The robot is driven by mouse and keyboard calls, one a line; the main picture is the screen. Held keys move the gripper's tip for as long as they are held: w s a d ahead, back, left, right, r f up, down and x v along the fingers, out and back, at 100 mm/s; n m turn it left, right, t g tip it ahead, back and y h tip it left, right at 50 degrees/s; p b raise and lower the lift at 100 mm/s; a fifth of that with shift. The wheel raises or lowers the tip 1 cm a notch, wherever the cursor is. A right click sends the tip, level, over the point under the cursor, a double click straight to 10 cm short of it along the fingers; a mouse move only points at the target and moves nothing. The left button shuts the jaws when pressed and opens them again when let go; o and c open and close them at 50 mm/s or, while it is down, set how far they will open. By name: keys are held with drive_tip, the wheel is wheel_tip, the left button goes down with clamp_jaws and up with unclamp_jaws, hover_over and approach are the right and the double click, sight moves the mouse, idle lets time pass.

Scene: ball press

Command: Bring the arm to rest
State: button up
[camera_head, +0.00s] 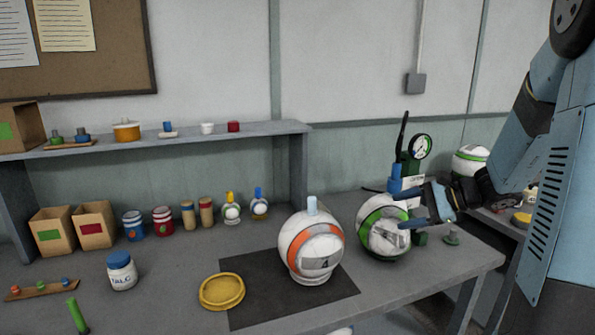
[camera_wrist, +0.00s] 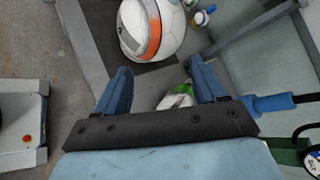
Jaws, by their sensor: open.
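My gripper (camera_head: 407,208) is at the right of the head view, with its blue fingers pointing left toward the upper part of a white and green ball (camera_head: 376,238). In the wrist view my gripper (camera_wrist: 162,72) has its two blue fingers spread wide with nothing held between them. The green and white ball (camera_wrist: 178,98) shows partly there, beside the right finger and cut off by the gripper's dark body. Whether the fingers touch that ball I cannot tell. My arm comes down from the upper right.
A white and orange ball (camera_head: 311,247) sits on a dark mat (camera_head: 250,280), near a yellow dish (camera_head: 222,291). A green pump with a gauge (camera_head: 420,146) stands just behind my gripper. Another ball (camera_head: 469,161) is behind my arm. A shelf (camera_head: 220,137) spans the left.

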drive_tip(key=s+a+r+n+g+h, duration=0.2)
drive_tip(key=s+a+n, duration=0.15)
drive_tip(key=s, duration=0.25)
drive_tip(key=s+a+r+n+g+h, duration=0.1)
drive_tip(key=s+a+r+n+h, duration=0.1)
drive_tip(key=s+a+n+h, duration=0.3)
drive_tip(key=s+d+r+n+t+h, duration=0.1)
drive_tip(key=s+d+r+n+h, duration=0.1)
drive_tip(key=s, duration=0.4)
drive_tip(key=s+d+r+n+t+h, duration=0.2)
drive_tip(key=s+r+n, duration=0.1)
drive_tip(key=s, duration=0.3)
drive_tip(key=shift+s+d+r+n, duration=0.15)
drive_tip(key=shift+s+d+n, duration=0.1)
drive_tip(key=shift+d+n, duration=0.1)
